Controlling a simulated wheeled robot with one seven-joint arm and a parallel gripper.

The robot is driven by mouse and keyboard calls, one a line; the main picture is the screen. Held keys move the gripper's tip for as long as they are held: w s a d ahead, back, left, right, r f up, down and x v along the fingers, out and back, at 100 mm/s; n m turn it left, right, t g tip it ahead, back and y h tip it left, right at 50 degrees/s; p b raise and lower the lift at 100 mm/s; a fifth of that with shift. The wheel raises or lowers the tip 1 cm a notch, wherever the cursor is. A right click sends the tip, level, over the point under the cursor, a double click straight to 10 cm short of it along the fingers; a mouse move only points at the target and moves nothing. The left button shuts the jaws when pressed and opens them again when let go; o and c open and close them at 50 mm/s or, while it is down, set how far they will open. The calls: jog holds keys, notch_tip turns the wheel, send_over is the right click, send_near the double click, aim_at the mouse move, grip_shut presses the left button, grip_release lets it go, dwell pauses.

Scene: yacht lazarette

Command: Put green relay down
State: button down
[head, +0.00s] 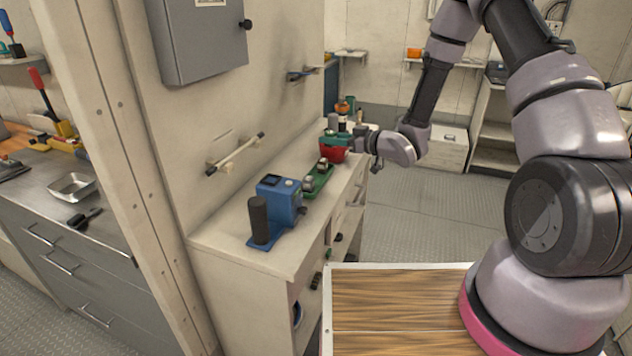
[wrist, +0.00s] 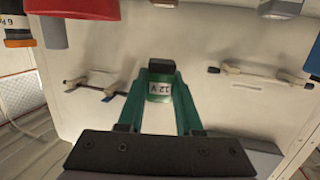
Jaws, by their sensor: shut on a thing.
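The green relay (wrist: 159,88) bears a "12 V" label and sits between the fingertips of my gripper (wrist: 160,104) in the wrist view. My gripper is shut on it. The relay is too small there to tell apart from the green fingers.
A rail (head: 236,154) juts from the wall. Bare counter shows at the near end.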

aim_at(316, 181)
jog(key=s+a+n+g+y, duration=0.2)
jog(key=s+a+n+g, duration=0.1)
jog(key=a, duration=0.1)
jog(key=f, duration=1)
jog(key=shift+s+a, duration=0.25)
jog(key=shift+r, duration=0.1)
